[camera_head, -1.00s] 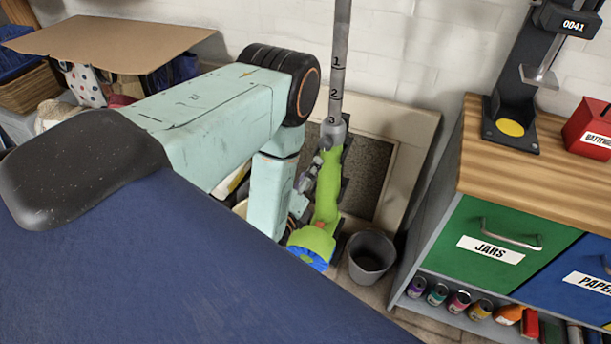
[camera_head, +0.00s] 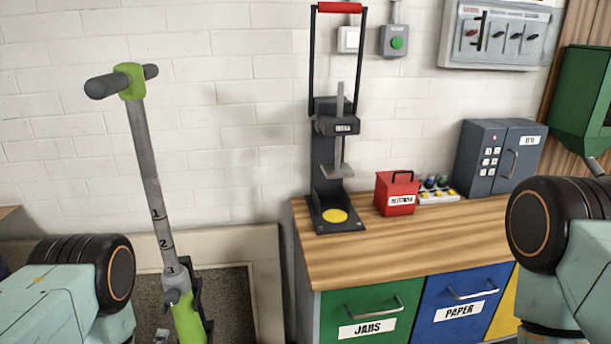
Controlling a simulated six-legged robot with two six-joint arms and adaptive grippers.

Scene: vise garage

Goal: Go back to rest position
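My two arms show at the lower left and lower right edges of the head view, each with a black-banded joint. Neither gripper is in the picture, so I cannot see whether they hold anything. A scooter with a green handlebar clamp (camera_head: 131,82) and a grey numbered stem (camera_head: 151,190) stands upright at the left, beside my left arm. Its lower part runs out of the picture.
A wooden-topped counter (camera_head: 420,242) holds a black press (camera_head: 326,170), a red box (camera_head: 397,193) and a grey safe (camera_head: 498,158). Below are a green drawer (camera_head: 350,303) and a blue drawer (camera_head: 440,318). A green container (camera_head: 585,95) hangs at the right edge.

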